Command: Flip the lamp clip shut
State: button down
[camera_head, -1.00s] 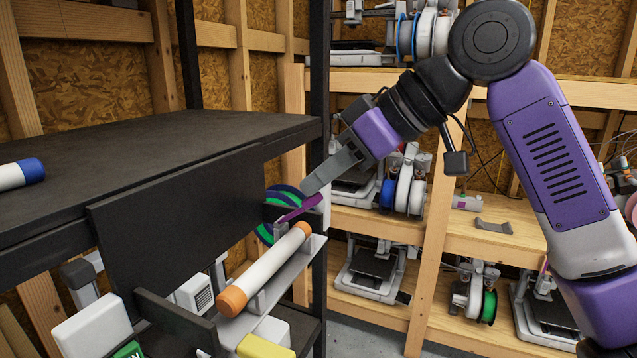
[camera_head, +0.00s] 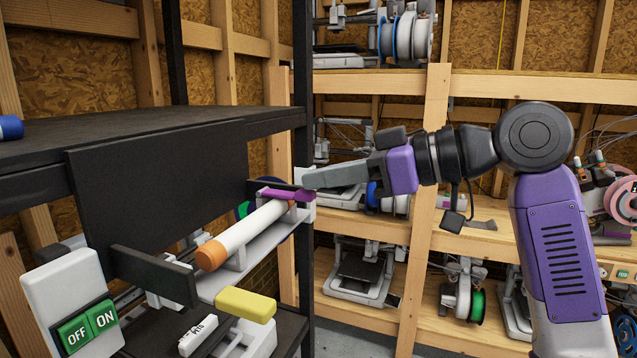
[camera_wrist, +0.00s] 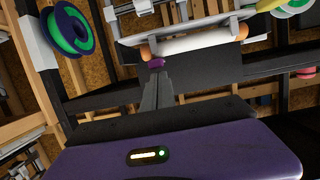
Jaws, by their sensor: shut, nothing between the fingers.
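The lamp is a white tube with orange ends (camera_head: 245,232), lying in a light grey holder (camera_head: 270,245) on the black rack. The purple lamp clip (camera_head: 277,195) lies nearly level across the top of the tube's far end; I cannot tell whether it is latched. My gripper (camera_head: 308,180) is shut and empty, its tips at the clip's right end, touching or very close. In the wrist view the clip (camera_wrist: 156,63) shows just past my fingertips (camera_wrist: 157,82), beside one orange end of the tube (camera_wrist: 190,45). The fingers hide part of the clip's surroundings.
A black panel (camera_head: 165,180) stands left of the lamp under the black shelf (camera_head: 110,130). A yellow block (camera_head: 246,304) and an ON/OFF switch box (camera_head: 75,295) are in front. Wooden shelves with printers (camera_head: 360,270) stand behind. Open space lies right of the rack.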

jog(key=shift+d+f+y+b, duration=0.1)
jog(key=shift+f+y+b, duration=0.2)
dwell(0.4)
